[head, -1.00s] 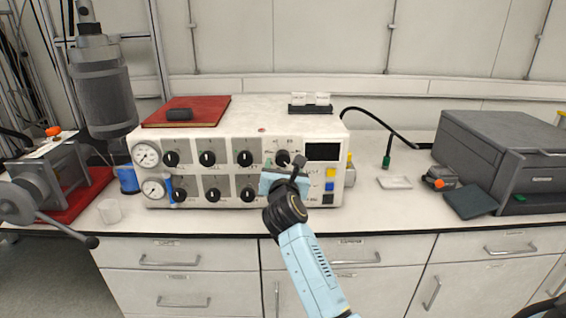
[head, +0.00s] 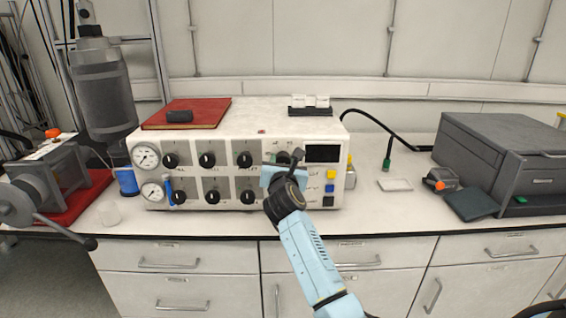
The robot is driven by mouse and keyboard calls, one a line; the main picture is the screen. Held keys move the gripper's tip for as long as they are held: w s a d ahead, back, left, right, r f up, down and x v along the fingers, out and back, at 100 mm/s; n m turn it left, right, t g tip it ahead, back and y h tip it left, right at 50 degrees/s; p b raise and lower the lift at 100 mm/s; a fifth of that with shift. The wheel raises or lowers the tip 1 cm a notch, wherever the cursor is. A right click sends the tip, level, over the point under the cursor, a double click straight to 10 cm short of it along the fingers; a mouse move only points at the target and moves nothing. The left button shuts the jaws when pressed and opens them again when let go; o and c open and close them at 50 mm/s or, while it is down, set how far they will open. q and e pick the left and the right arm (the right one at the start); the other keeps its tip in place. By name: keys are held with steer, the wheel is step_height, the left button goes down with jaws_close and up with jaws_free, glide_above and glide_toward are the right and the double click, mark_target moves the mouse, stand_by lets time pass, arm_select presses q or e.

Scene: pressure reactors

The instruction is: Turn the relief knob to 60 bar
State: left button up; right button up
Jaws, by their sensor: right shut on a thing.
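The white control box (head: 245,116) stands on the bench, with two rows of black knobs on its front. The knob (head: 282,157) at the right end of the upper row, beside the dark display (head: 322,152), is mostly hidden behind my right gripper (head: 284,163). My right gripper is shut on this knob; its fingertips are hard to make out. The labels and scale marks are too small to read, so I cannot tell the knob's setting. Two round gauges (head: 145,156) sit at the panel's left end. My left gripper is not in view.
A red book (head: 205,108) with a dark object lies on the box. A grey clamp-like device (head: 40,190) and a blue spool (head: 127,181) stand left. Right are a white tray (head: 395,185) and a large grey case (head: 495,150).

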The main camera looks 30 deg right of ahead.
steer(key=shift+r+n+p, duration=0.1)
steer(key=shift+n+p, duration=0.4)
steer(key=shift+p, duration=0.35)
steer(key=n+p, duration=0.3)
steer(key=p, duration=0.1)
steer(key=shift+r, duration=0.1)
steer(key=n+p, duration=0.3)
steer(key=p, duration=0.1)
steer(key=shift+n, duration=0.4)
steer(key=n+p, duration=0.2)
steer(key=shift+a+n, duration=0.1)
steer(key=shift+n, duration=0.3)
steer(key=n+p, duration=0.2)
steer(key=n, duration=0.1)
steer(key=shift+n, duration=0.3)
steer(key=n+p, duration=0.2)
steer(key=n, duration=0.1)
steer(key=shift+f+n, duration=0.25)
steer(key=shift+n, duration=0.05)
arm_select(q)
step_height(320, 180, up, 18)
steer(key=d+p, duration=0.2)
arm_select(e)
steer(key=shift+f+n, duration=0.1)
steer(key=shift+n, duration=1.7)
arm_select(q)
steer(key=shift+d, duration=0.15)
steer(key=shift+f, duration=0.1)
